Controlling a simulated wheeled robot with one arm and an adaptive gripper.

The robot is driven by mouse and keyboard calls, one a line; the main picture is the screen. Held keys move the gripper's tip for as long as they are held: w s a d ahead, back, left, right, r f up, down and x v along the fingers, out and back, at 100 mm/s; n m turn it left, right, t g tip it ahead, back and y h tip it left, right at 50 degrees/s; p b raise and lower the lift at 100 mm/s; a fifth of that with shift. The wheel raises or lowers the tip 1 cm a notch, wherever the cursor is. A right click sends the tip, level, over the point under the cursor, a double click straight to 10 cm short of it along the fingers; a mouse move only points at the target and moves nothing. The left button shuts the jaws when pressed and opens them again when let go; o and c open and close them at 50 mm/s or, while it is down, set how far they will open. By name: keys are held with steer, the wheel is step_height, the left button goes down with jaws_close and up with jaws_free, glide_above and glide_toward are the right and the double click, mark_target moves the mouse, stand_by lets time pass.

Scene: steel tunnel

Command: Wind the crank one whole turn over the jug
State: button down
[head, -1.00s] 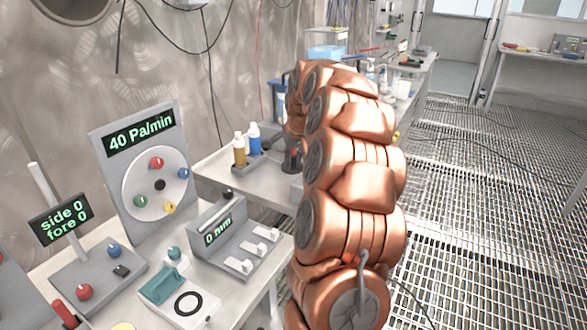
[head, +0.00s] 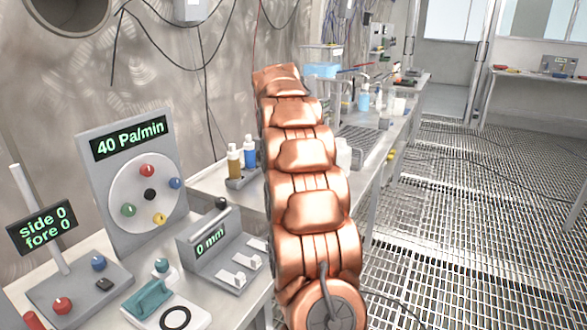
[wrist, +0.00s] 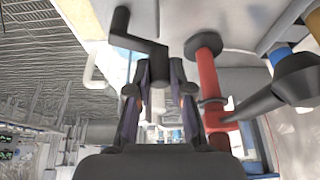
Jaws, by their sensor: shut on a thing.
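In the wrist view my gripper (wrist: 160,68) has its two fingers closed around the end of a black crank (wrist: 138,43), which bends to an upright black stub at the upper left. The gripped part is largely hidden between the fingertips. A pale, rounded piece with a handle-like curve, possibly the jug (wrist: 95,72), shows just left of the fingers; its outline is partly cut off. In the head view my copper arm covers the gripper and the crank. A white vessel (head: 343,154) shows beside the arm; I cannot tell whether it is the jug.
A red post (wrist: 210,80) with black fittings stands close to the right of my fingers. In the head view a dial panel (head: 140,160) and a 0 mm gauge (head: 215,240) fill the near bench. Bottles (head: 240,160) stand left of the arm. The grated floor (head: 480,220) at right is open.

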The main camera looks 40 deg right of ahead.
steer(key=shift+d+m, duration=0.15)
steer(key=shift+m, duration=0.25)
steer(key=shift+s+g, duration=0.1)
steer(key=shift+g, duration=0.2)
steer(key=c, duration=1)
jaws_free()
steer(key=shift+c, duration=0.2)
steer(key=v, duration=0.7)
steer(key=shift+r, duration=0.25)
